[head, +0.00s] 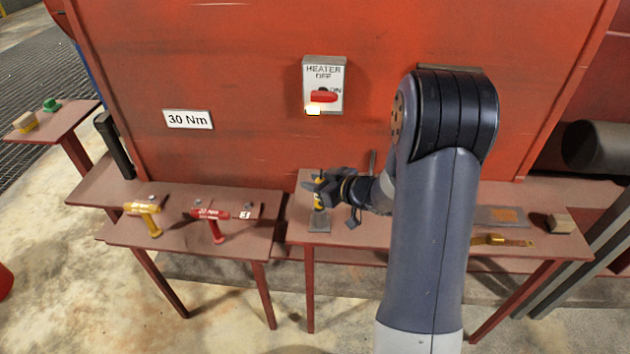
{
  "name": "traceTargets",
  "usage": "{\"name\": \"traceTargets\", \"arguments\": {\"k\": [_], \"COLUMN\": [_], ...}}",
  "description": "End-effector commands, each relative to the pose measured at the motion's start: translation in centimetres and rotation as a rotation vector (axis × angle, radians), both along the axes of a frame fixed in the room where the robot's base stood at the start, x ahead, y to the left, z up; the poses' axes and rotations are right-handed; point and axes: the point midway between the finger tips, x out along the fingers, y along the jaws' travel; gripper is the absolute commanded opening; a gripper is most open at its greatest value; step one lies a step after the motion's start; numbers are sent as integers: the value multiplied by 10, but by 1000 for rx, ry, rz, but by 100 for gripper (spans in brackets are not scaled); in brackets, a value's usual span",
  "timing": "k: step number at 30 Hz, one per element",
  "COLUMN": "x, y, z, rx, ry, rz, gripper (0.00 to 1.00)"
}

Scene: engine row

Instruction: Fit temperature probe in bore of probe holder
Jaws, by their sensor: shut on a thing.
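My gripper (318,188) is over the left end of the right-hand table, reached out from the arm at the right. It is shut on a small upright piece with a yellow part, which looks like the temperature probe (318,202). Directly below is a small grey block, which looks like the probe holder (319,223), standing on the table. The probe's lower end is at or just above the holder's top. I cannot tell from this view whether it is inside the bore. My fingers hide part of the probe.
The right-hand table (290,235) also bears a grey plate with an orange patch (506,214), a brass-coloured tool (500,240) and a small block (560,223). The left table holds a yellow tool (145,215) and a red tool (212,218). A red wall with a heater switch (324,85) stands behind.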

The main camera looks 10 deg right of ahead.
Motion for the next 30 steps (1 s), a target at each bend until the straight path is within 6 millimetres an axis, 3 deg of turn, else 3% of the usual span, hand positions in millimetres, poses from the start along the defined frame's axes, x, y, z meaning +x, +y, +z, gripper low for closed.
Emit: {"name": "traceTargets", "arguments": {"k": [20,21,30], "x": [0,0,0], "y": [0,0,0], "z": [-17,-16,-16], "rx": [1,0,1], "ry": [-1,-2,-1], "rz": [0,-1,0], "gripper": [0,31,53]}}
